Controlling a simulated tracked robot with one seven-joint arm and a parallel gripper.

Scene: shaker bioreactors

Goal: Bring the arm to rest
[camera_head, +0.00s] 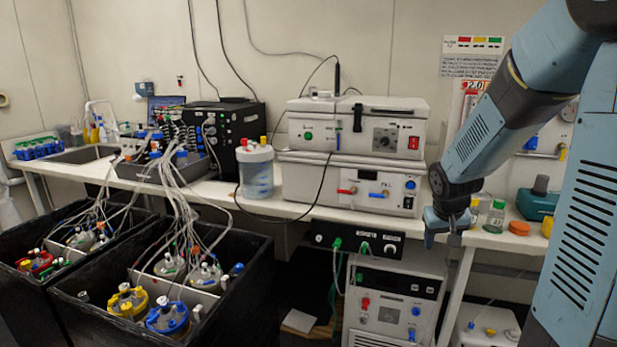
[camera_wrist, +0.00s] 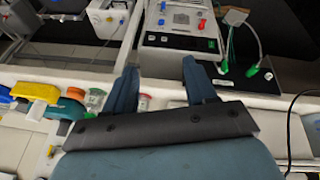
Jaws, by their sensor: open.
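My arm (camera_head: 520,95) reaches down from the upper right in the head view. It is bent, with my gripper (camera_head: 447,232) pointing down in front of the bench's front edge. In the wrist view my gripper (camera_wrist: 160,85) shows two blue fingers spread apart with nothing between them. A small capped bottle behind the fingers, at the bench edge, is partly hidden. My gripper looks apart from everything, though its exact gap to the bench is hard to tell.
The white bench (camera_head: 315,212) carries stacked grey instruments (camera_head: 350,150) and a clear jar (camera_head: 255,172). Bottles (camera_head: 495,215) and an orange lid (camera_head: 519,228) stand right of my gripper. A white unit (camera_head: 392,300) stands below. Black tubs (camera_head: 235,290) with tubed vessels are at left.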

